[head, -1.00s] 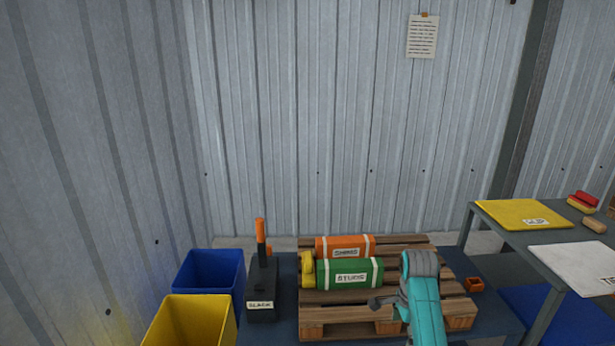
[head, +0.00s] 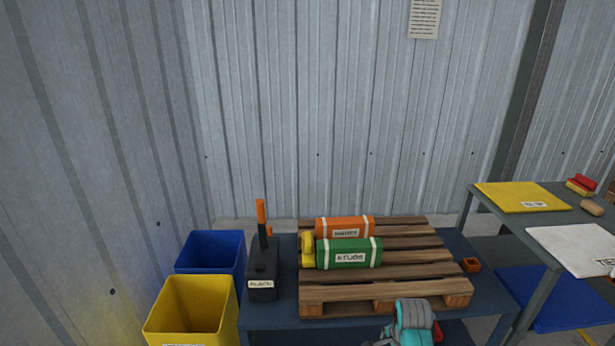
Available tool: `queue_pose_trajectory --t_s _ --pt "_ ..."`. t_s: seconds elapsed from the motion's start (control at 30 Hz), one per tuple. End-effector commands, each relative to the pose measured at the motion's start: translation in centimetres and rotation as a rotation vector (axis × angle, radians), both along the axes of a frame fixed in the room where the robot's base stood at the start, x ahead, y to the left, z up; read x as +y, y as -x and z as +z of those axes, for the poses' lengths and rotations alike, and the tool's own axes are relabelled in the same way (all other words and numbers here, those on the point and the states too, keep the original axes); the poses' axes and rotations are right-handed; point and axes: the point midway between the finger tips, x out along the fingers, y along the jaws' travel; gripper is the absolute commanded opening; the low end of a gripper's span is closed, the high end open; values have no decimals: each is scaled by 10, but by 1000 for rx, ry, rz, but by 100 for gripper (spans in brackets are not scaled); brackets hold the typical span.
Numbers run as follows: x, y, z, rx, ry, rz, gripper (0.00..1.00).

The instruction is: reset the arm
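My arm shows in teal and grey at the bottom edge of the head view, right of centre, in front of the pallet. My gripper (head: 384,337) is partly visible at the bottom edge, left of the teal link; its fingertips are cut off or too small to read. My arm is apart from both mufflers.
A black holder (head: 262,270) with an orange-tipped upright stands left of the pallet. Blue (head: 210,252) and yellow (head: 192,310) bins are further left. A grey table (head: 545,230) bears yellow and white mats.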

Motion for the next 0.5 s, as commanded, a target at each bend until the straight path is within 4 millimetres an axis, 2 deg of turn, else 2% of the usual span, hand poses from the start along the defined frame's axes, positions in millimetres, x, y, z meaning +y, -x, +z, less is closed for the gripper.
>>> queue_pose_trajectory --t_s 0.03,0.2,0.5 --pt "2 12 -15 -17 6 25 91" --pt "9 45 -51 -95 33 114 91" --pt "19 110 -93 -231 96 268 91"
